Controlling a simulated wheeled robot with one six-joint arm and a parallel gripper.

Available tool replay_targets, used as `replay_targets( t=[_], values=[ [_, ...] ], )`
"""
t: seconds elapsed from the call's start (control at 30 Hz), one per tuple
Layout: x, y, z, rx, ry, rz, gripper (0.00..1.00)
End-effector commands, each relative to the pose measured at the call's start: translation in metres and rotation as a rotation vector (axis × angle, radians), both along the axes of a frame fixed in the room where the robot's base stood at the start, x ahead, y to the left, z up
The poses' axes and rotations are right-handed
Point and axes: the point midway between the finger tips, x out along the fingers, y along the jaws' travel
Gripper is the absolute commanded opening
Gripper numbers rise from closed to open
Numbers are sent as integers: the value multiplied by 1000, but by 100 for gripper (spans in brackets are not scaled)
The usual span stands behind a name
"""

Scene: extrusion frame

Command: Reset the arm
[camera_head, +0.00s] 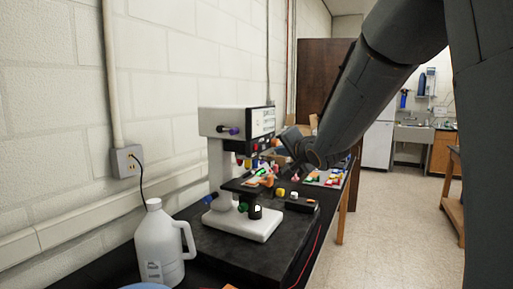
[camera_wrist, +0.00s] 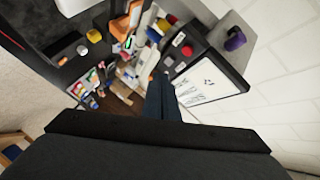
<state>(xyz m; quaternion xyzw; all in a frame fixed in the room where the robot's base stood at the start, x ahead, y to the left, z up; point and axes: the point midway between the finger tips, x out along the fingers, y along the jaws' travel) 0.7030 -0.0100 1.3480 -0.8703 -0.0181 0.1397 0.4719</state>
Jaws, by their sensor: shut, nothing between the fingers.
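My dark grey arm comes down from the upper right of the head view. My gripper (camera_head: 287,146) is at its end, close to the right side of a white microscope-like machine (camera_head: 216,160). In the wrist view my gripper (camera_wrist: 161,82) shows as a dark narrow shape with its fingers together, and nothing shows between them. The machine's panel with a white label (camera_wrist: 208,82) is just to its right there. I cannot tell whether the gripper touches the machine.
The machine stands on a black bench (camera_head: 262,250) along a white block wall. A white jug (camera_head: 160,243) stands in front of it. Small coloured parts (camera_head: 325,178) lie farther along the bench. The floor (camera_head: 385,225) to the right is clear, with a sink (camera_head: 412,132) beyond.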

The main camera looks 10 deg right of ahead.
Motion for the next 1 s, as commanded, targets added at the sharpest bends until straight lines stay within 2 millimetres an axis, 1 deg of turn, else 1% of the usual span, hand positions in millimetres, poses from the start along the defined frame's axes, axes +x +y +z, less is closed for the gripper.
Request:
replay_targets(
  t=[0.33, 0.4, 0.47, 0.57, 0.6, 0.67, 0.7, 0.77, 0.8, 0.87, 0.9, 0.97, 1.0],
  values=[
    [0, 0, -1, -1, 1, -1, 0],
    [-2, -1, -7, -15, 15, -4, 0],
    [-7, -3, -22, -48, 42, -12, 0],
    [-24, -8, -64, -153, 134, -25, 0],
    [-35, -10, -86, -207, 185, -25, 0],
    [-55, -13, -122, -297, 274, -14, 0],
    [-71, -15, -146, -354, 337, 0, 0],
    [-96, -16, -179, -435, 430, 32, 0],
    [-114, -16, -200, -487, 493, 63, 0],
    [-143, -15, -231, -555, 586, 118, 0],
    [-163, -14, -249, -598, 646, 161, 0],
    [-194, -12, -276, -656, 733, 235, 0],
    [-215, -9, -291, -687, 786, 289, 0]
  ],
)
